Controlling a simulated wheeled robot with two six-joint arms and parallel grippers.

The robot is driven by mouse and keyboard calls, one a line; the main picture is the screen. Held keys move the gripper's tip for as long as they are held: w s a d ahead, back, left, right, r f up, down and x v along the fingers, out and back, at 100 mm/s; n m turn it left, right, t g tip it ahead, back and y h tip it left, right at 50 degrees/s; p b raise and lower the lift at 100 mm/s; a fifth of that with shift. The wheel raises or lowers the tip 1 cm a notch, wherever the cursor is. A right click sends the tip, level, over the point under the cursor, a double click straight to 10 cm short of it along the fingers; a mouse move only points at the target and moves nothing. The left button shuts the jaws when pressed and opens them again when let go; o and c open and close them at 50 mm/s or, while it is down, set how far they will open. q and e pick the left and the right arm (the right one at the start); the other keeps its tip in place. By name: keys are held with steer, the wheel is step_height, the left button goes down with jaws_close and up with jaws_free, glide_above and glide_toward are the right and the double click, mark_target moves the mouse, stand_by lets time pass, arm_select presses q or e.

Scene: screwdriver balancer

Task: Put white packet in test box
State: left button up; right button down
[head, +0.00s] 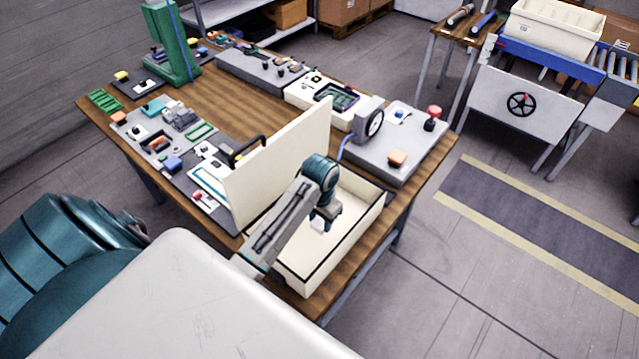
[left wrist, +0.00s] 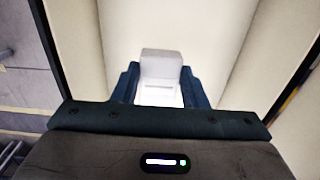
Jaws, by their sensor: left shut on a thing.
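The test box (head: 358,243) is a cream open box at the near right end of the wooden table, with its lid (head: 283,165) raised on the left side. My left gripper (head: 320,228) reaches down into the box opening. It is shut on the small white packet (head: 317,224). In the left wrist view the packet (left wrist: 160,75) sits between the two dark blue fingers (left wrist: 158,90), with the cream box interior around it. I cannot tell whether the packet touches the box floor. My right gripper is not seen.
A grey unit with a dial (head: 371,123) and a red knob stands behind the box. Trays of small parts (head: 165,135) lie left of the lid. A green stand (head: 170,45) rises at the far left. The table's front edge is close to the box.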

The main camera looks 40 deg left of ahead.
mark_target(321, 223)
arm_select(q)
steer(key=shift+d+f, duration=0.2)
steer(key=shift+f, duration=0.1)
step_height(321, 223, down, 3)
steer(key=shift+f+p, duration=0.2)
steer(key=shift+p, duration=0.45)
steer(key=shift+a+f, duration=0.15)
steer(key=shift+f, duration=0.3)
steer(key=o, duration=1.1)
steer(key=shift+c, duration=0.2)
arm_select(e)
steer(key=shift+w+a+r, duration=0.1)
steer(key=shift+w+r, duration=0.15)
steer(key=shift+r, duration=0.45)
